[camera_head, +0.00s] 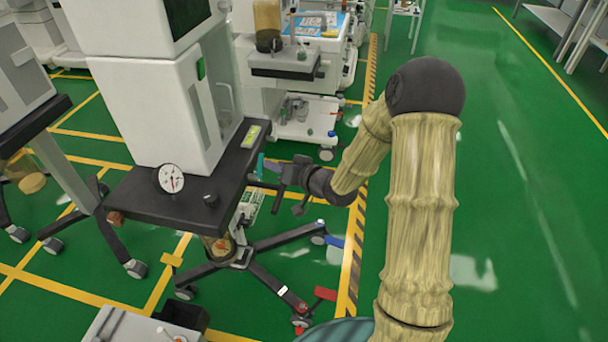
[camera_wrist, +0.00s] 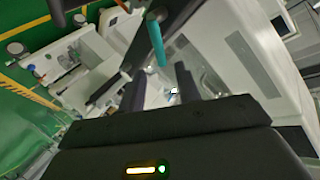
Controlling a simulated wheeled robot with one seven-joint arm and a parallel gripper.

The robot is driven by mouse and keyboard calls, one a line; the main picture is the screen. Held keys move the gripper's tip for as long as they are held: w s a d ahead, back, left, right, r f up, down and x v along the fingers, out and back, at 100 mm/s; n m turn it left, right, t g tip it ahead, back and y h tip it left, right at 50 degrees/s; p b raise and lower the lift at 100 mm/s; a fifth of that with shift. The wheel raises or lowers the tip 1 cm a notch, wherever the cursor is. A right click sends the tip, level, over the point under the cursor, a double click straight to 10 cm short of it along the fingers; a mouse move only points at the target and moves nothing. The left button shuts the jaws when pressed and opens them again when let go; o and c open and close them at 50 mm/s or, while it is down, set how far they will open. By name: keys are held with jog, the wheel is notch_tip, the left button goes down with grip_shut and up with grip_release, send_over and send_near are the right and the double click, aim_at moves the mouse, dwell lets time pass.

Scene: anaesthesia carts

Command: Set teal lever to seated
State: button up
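The teal lever (camera_head: 260,166) is a short teal bar at the right edge of the cart's dark tabletop (camera_head: 150,200). In the wrist view the lever (camera_wrist: 157,42) stands near the top middle, with a dark part at its upper end. My gripper (camera_head: 274,171) is just right of the lever in the head view. In the wrist view my gripper (camera_wrist: 157,72) shows two dark fingers apart, with nothing held between them. The lever's lower end appears roughly between the fingertips; I cannot tell whether they touch it. The lever's mount is mostly hidden.
A white machine cabinet (camera_head: 150,110) stands on the tabletop, with a round gauge (camera_head: 171,179) and a black knob (camera_head: 210,199) in front. A wheeled base (camera_head: 270,262) spreads below. Another cart (camera_head: 285,65) stands behind.

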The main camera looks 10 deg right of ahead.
jog(key=v, duration=0.9)
jog(key=shift+s+d, duration=0.2)
jog(key=shift+s, duration=0.1)
